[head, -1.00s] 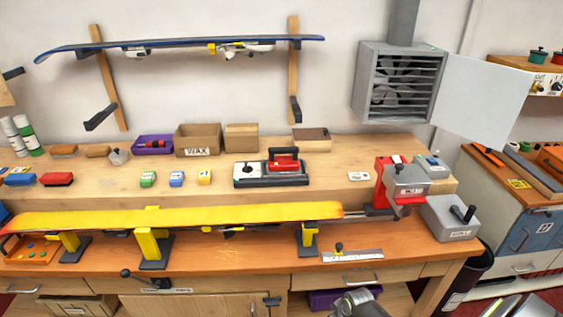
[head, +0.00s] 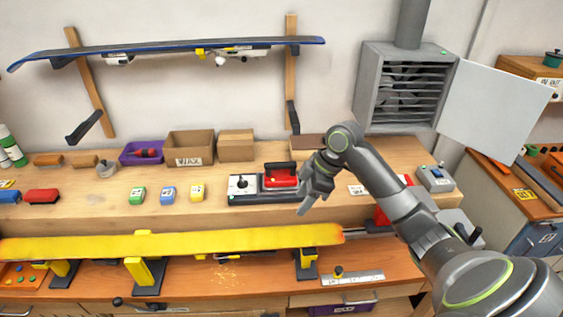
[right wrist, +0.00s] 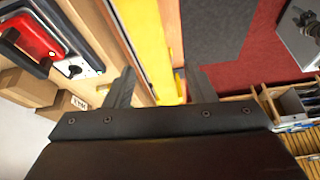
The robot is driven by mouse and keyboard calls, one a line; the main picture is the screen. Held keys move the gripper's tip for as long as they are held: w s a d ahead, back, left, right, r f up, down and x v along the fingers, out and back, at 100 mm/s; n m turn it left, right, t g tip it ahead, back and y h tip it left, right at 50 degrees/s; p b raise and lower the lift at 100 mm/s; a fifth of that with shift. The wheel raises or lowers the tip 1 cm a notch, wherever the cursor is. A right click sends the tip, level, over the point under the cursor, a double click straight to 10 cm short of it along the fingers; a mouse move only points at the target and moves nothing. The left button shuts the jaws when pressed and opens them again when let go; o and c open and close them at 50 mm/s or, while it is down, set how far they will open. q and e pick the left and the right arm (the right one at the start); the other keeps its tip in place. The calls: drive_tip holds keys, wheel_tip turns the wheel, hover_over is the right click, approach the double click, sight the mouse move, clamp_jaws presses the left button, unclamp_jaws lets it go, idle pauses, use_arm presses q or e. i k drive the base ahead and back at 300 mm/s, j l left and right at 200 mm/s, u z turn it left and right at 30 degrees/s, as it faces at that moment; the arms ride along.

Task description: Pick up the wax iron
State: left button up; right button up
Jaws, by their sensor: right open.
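The wax iron (head: 282,178) is red with a black handle and sits on a dark stand at the back of the bench. It also shows in the right wrist view (right wrist: 32,38) at the upper left. My right gripper (head: 308,199) is just right of the iron and in front of it in the head view, apart from its handle as far as I can tell. In the right wrist view its two fingers (right wrist: 160,88) are spread with nothing between them. My left gripper is not in view.
A yellow ski or board (head: 160,244) lies along the bench front on yellow clamps. A WAX box (head: 190,149) and a purple bin (head: 140,156) stand behind. Small green, blue and yellow blocks lie left of the iron. A grey vented unit (head: 398,88) hangs at right.

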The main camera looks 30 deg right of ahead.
sight(280, 176)
drive_tip(key=i+l, duration=0.85)
